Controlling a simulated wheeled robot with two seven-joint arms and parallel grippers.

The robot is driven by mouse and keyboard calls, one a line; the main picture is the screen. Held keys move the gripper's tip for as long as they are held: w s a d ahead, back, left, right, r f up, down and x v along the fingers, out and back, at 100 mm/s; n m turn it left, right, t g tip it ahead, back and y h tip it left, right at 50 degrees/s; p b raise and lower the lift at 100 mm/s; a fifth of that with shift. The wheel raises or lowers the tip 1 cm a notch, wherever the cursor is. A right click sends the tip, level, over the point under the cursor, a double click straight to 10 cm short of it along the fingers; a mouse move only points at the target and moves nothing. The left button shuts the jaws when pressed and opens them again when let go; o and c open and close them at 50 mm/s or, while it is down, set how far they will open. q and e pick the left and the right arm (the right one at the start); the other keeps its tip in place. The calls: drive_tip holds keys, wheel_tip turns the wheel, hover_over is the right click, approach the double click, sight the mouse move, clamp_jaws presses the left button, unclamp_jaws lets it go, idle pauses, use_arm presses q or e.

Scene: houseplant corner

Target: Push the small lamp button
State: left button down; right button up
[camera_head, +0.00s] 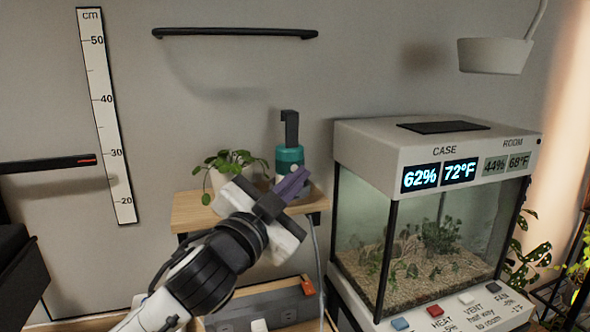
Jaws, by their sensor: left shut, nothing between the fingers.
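A teal cylinder with a black hooked top (290,130) stands on the wooden shelf, a small pale round spot on its front. I cannot tell whether it is the small lamp. A white lamp-like shade (495,56) hangs at the upper right. Several coloured buttons, including a blue one (400,324), sit on the terrarium's front ledge; the labels I can read are HEAT, VENT and FAN. My left gripper (303,177) is shut and empty, its purple fingers in front of the teal cylinder's lower part; I cannot tell whether they touch it. My right gripper is not in view.
A potted plant (225,166) stands left of the teal cylinder on the shelf (190,215). A glass terrarium (385,160) with displays fills the right. A power strip (270,308) with an orange-red switch lies below my arm. A centimetre ruler (105,110) is on the wall.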

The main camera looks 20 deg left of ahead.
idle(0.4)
use_arm(q)
drive_tip(key=shift+w+a, duration=0.25)
drive_tip(key=shift+w, duration=0.1)
drive_tip(key=shift+w+a, duration=0.1)
drive_tip(key=shift+w, duration=0.05)
idle(0.4)
drive_tip(key=shift+p, duration=0.3)
drive_tip(key=shift+s+d, duration=0.35)
drive_tip(key=shift+s, duration=0.2)
drive_tip(key=s+d+p, duration=0.1)
drive_tip(key=s+d, duration=0.2)
drive_tip(key=s, duration=0.2)
drive_tip(key=shift+d, duration=0.2)
